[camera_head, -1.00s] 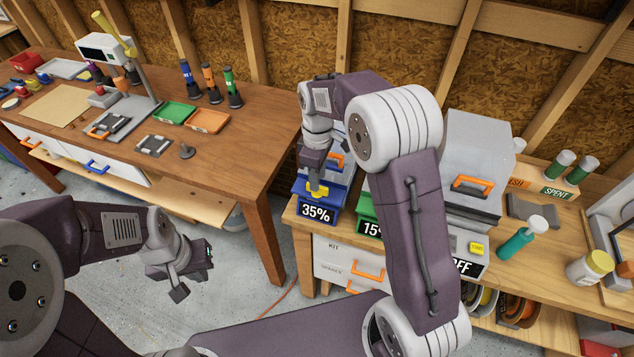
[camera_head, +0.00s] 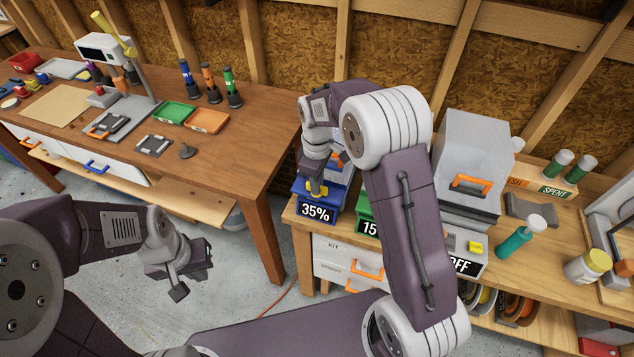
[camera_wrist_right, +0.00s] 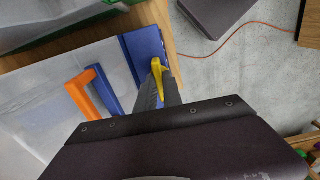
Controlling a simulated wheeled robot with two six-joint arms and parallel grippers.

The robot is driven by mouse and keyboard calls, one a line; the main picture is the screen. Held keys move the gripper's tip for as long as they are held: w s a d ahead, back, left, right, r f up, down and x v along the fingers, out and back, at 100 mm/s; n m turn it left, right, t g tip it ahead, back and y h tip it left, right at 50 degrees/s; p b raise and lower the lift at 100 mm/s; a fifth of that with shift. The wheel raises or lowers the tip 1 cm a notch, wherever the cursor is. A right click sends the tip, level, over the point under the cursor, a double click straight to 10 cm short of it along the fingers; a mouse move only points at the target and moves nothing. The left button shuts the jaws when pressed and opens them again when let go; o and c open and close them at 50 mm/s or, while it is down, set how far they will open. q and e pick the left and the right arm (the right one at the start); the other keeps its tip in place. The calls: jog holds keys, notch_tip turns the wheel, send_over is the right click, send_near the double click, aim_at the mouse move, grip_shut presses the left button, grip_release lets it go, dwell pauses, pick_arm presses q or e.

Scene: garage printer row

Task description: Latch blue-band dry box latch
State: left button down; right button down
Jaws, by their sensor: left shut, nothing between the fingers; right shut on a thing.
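The blue-band dry box (camera_head: 322,198) stands at the left end of the right-hand bench, with a 35% label (camera_head: 316,213) on its front. In the right wrist view its pale lid (camera_wrist_right: 30,110) shows with an orange handle (camera_wrist_right: 88,95) and a blue band (camera_wrist_right: 145,48). The yellow latch (camera_wrist_right: 163,72) is on the blue front edge. My right gripper (camera_head: 315,185) is shut on the yellow latch; the fingers partly hide it. My left gripper (camera_head: 180,290) is shut and empty, held over the floor in front of the left bench.
A green-band box (camera_head: 366,222) labelled 15 stands just right of the blue one, partly hidden by my right arm. A grey machine (camera_head: 470,165) with an orange handle stands further right. Drawers (camera_head: 345,262) are below. The floor in front is mostly clear.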

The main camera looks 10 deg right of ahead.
jog(key=m+p, duration=0.2)
jog(key=m, duration=0.1)
jog(key=shift+r, duration=0.15)
jog(key=m+p, duration=0.2)
jog(key=m, duration=0.4)
jog(key=m+p, duration=0.1)
jog(key=m, duration=0.3)
jog(key=shift+m+p, duration=0.5)
jog(key=shift+m, duration=1.7)
jog(key=c, duration=1.5)
grip_release()
